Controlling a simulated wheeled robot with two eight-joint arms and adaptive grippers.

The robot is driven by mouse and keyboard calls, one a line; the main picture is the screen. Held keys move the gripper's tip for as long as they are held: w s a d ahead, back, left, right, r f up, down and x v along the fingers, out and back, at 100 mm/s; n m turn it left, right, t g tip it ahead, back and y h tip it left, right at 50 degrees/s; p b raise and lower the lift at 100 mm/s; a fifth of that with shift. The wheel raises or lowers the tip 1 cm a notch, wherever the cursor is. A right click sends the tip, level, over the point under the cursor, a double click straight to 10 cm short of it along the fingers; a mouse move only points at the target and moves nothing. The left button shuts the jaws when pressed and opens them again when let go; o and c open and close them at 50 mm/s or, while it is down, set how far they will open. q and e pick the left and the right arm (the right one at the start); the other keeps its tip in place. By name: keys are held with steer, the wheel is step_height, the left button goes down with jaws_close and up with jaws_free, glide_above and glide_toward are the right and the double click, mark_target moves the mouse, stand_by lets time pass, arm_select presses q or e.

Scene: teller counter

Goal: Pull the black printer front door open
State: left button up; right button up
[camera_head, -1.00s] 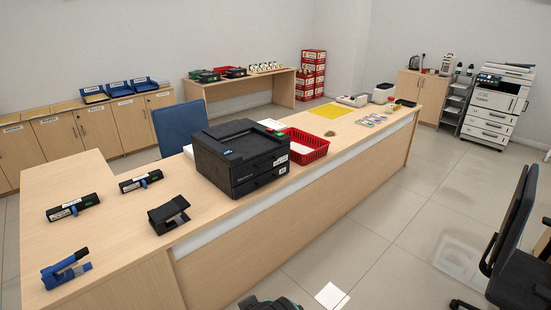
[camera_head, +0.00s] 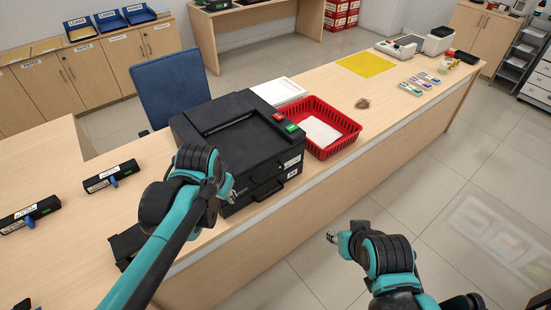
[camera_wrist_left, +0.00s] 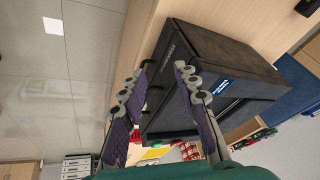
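The black printer (camera_head: 245,140) stands on the counter with its front facing me. Its front looks closed, and handles show on it. The left part of the front is hidden behind my left arm. My left gripper (camera_head: 230,190) is close in front of the printer's front left part. In the left wrist view the printer (camera_wrist_left: 215,60) appears sideways. There my left gripper (camera_wrist_left: 161,77) has its two fingers spread, with a dark handle (camera_wrist_left: 151,100) showing between them. I cannot tell if they touch it. My right gripper (camera_head: 333,237) is in front of the counter, away from the printer; its fingers are too small to read.
A red basket (camera_head: 350,130) with white paper stands right of the printer. A dark stapler-like item (camera_head: 125,243) is partly behind my left arm. Black labelled holders (camera_head: 110,176) lie left. A blue chair (camera_head: 160,85) stands behind the counter. The floor in front is clear.

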arm_select(q)
steer(key=w+d+r+m+g+p, duration=0.2)
steer(key=w+d+m+p, duration=0.25)
steer(key=w+d, duration=0.4)
steer(key=m+y+p, duration=0.1)
steer(key=m+p, duration=0.1)
steer(key=p, duration=0.2)
glide_toward(270, 175)
steer(key=shift+g, duration=0.4)
steer(key=f, duration=0.2)
steer(key=w+f+b, duration=0.1)
steer(key=f, duration=0.2)
steer(key=w+f+b, duration=0.1)
steer(key=f, duration=0.1)
steer(key=shift+a+f, duration=0.3)
steer(key=shift+a, duration=0.05)
arm_select(e)
step_height(270, 175, up, 8)
steer(key=shift+d, duration=0.15)
arm_select(q)
jaws_close()
arm_select(e)
steer(key=shift+f, duration=0.1)
